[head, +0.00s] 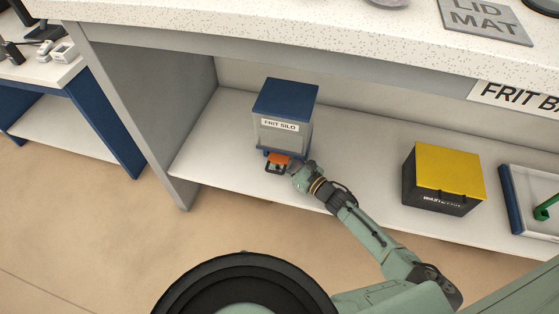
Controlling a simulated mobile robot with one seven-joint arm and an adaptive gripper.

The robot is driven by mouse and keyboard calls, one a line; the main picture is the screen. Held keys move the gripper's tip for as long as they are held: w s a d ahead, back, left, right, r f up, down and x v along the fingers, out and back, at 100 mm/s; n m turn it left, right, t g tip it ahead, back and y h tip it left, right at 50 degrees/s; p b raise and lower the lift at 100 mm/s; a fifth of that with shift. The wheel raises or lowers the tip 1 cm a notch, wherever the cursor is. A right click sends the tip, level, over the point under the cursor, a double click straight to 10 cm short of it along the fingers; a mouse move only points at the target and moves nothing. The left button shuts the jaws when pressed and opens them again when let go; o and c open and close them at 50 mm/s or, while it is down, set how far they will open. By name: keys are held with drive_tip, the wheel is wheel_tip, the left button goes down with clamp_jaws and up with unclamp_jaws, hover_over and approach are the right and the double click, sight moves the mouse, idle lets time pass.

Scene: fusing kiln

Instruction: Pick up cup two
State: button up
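No thing marked as cup two can be made out in the head view. My gripper (279,164) is at the front foot of the frit silo (285,108), low over the shelf. The silo is a pale box with a blue lid and a "FRIT SILO" label. A small orange piece (277,158) shows at my gripper, with a dark part below it. I cannot tell whether the orange piece is a cup or part of my gripper. The fingers are too small to tell whether they are open or shut.
The shelf (220,150) lies under a speckled counter (270,33) with a side panel at left. A black box with a yellow lid (450,168) stands to the right, beside a blue-ended tray (509,200) with a green item. The shelf between silo and box is clear.

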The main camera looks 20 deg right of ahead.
drive_tip(key=shift+c, duration=0.5)
drive_tip(key=c, duration=1)
drive_tip(key=shift+o, duration=0.2)
drive_tip(key=shift+r, duration=0.15)
